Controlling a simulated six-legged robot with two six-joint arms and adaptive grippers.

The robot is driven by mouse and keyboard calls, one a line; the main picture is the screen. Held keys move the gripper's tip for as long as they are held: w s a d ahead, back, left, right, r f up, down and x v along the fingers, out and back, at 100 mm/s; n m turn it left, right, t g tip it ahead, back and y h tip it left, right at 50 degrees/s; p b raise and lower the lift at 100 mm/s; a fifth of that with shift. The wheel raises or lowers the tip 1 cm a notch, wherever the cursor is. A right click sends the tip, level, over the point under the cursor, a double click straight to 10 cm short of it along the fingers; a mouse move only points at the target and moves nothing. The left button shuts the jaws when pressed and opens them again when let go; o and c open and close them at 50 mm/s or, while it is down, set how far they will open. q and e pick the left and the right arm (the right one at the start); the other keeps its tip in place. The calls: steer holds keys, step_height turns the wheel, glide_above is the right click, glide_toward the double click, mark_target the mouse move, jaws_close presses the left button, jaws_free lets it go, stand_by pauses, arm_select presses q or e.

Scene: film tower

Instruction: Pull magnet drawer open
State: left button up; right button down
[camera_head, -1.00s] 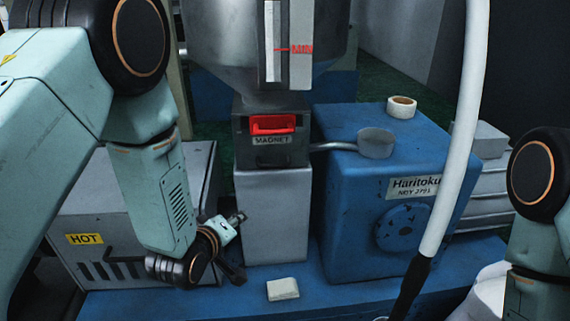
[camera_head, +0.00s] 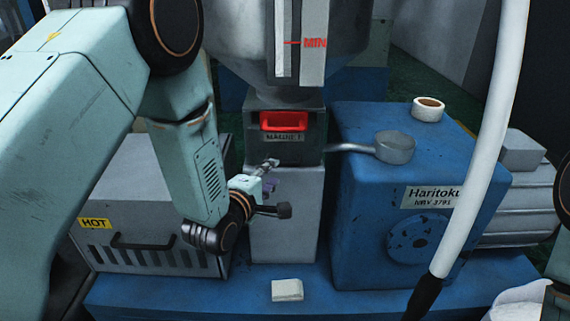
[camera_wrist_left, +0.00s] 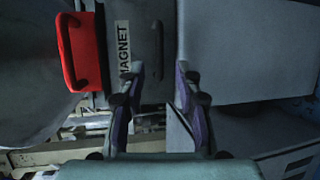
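In the left wrist view the red handle (camera_wrist_left: 76,50) shows at upper left, turned sideways, beside the label. My left gripper (camera_head: 274,188) is in front of the grey pedestal, below the drawer and slightly left of the handle. In the left wrist view its fingers (camera_wrist_left: 160,72) are spread with nothing between them, apart from the handle. My right gripper is out of view.
The metal hopper (camera_head: 262,40) is above the drawer. A blue machine (camera_head: 380,260) with a pan (camera_head: 394,148) and a tape roll (camera_head: 428,109) stands right. A grey HOT box (camera_head: 160,215) stands left. A white hose (camera_head: 488,140) hangs at right. A pale block (camera_head: 287,290) lies in front.

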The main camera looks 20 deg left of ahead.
mark_target(283, 165)
arm_select(q)
steer(key=shift+d+b+x, duration=0.1)
steer(key=shift+b+x, duration=0.3)
steer(key=shift+x, duration=1.4)
steer(key=shift+d+b+x, duration=0.15)
steer(key=shift+b+x, duration=0.2)
steer(key=shift+x, duration=1.5)
steer(key=shift+a, duration=0.15)
steer(key=shift+c, duration=1)
jaws_close()
steer(key=shift+r, duration=0.1)
